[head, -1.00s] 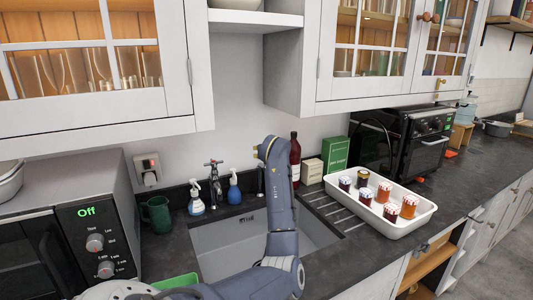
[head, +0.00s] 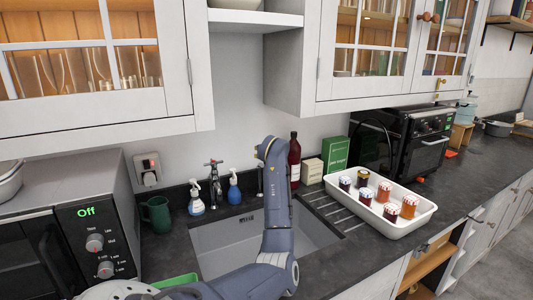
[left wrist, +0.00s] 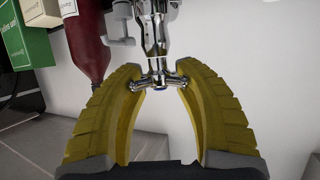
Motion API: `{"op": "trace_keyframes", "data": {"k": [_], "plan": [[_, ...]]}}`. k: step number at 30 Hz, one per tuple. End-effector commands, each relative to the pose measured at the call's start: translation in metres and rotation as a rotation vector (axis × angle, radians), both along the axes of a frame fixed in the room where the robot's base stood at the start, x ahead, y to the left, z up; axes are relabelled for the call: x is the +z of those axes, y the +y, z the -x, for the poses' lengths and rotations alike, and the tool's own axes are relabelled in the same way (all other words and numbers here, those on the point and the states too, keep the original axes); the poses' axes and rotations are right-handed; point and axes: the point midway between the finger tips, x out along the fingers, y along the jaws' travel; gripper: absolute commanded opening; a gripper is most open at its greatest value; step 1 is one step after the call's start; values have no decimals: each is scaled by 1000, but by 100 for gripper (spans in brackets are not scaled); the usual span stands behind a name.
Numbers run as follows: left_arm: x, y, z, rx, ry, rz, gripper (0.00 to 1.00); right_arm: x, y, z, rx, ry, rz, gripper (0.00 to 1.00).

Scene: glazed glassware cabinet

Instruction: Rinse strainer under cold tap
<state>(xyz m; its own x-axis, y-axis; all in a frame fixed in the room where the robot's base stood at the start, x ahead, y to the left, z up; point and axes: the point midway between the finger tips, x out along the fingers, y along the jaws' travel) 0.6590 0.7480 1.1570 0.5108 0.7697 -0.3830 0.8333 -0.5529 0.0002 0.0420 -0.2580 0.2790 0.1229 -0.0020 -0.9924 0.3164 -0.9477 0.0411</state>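A chrome tap (head: 213,185) stands behind the sink (head: 215,245). A second slim tap (head: 261,182) is mostly hidden behind my left arm. In the left wrist view a chrome tap with a cross-shaped handle (left wrist: 156,79) lies between the yellow fingers of my left gripper (left wrist: 159,72). The fingers are apart, with their tips close to the two ends of the handle; I cannot tell whether they touch it. My left gripper is hidden behind its own arm in the head view. I cannot make out a strainer in either view. My right gripper is not in view.
Two spray bottles (head: 234,188) and a green mug (head: 156,214) stand left of the arm. A dark red bottle (head: 294,160) is close beside the left gripper. A white tray (head: 408,228) of jars sits right of the sink. Wall cabinets (head: 240,60) hang above.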

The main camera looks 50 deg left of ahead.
Motion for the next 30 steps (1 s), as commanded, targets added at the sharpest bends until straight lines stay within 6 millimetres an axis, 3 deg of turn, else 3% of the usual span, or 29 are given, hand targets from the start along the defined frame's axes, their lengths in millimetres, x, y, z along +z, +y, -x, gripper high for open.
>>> {"op": "trace_keyframes", "data": {"k": [6,19,30], "plan": [[0,-1,0,0,1,0,0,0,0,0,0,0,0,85],[0,-1,1,-44,2,0,0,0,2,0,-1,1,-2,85],[0,0,1,-282,3,-1,0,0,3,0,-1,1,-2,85]]}}
